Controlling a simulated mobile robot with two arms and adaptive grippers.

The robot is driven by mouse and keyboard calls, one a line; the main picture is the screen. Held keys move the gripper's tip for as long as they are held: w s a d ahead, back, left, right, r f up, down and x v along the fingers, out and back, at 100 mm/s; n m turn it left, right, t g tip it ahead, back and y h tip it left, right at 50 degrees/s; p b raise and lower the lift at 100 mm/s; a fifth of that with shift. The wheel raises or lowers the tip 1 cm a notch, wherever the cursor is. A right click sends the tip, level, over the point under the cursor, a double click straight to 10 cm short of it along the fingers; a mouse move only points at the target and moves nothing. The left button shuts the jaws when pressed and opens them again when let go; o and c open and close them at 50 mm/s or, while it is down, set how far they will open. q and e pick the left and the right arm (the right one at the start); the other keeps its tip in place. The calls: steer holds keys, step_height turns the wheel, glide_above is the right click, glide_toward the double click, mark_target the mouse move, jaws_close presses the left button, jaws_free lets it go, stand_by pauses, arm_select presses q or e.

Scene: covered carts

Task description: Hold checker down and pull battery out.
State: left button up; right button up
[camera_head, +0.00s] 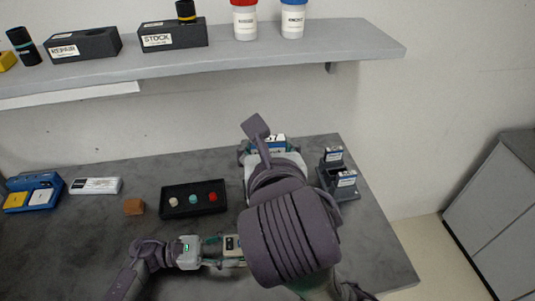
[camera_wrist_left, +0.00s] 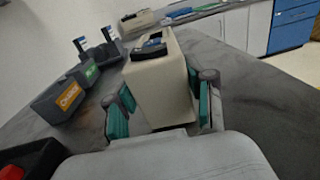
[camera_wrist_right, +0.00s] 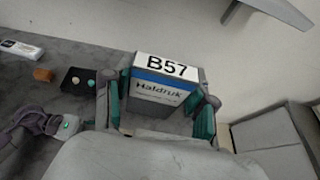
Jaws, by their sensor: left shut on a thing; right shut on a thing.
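The checker (camera_head: 232,241) is a beige block near the table's front edge, partly hidden by my right arm in the head view. My left gripper (camera_head: 225,251) is shut on it. In the left wrist view the checker (camera_wrist_left: 160,88) stands between the two teal finger pads, with a dark part on top. The battery (camera_wrist_right: 164,92) is a grey block with a blue and white label reading B57 Haldruk. My right gripper (camera_wrist_right: 160,115) is shut around it. In the head view the battery's top (camera_head: 275,139) shows beyond my right wrist, apart from the checker. The battery's lower end is hidden.
A dark holder (camera_head: 325,180) with two labelled batteries stands at the table's right. A grey box with an orange label (camera_wrist_left: 70,97) shows in the left wrist view.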

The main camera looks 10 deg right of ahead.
arm_select(q)
steer(key=o, duration=1.5)
steer(key=shift+a, duration=0.15)
steer(key=a, duration=1.1)
steer(key=shift+w+a, duration=0.15)
steer(key=shift+a, duration=0.25)
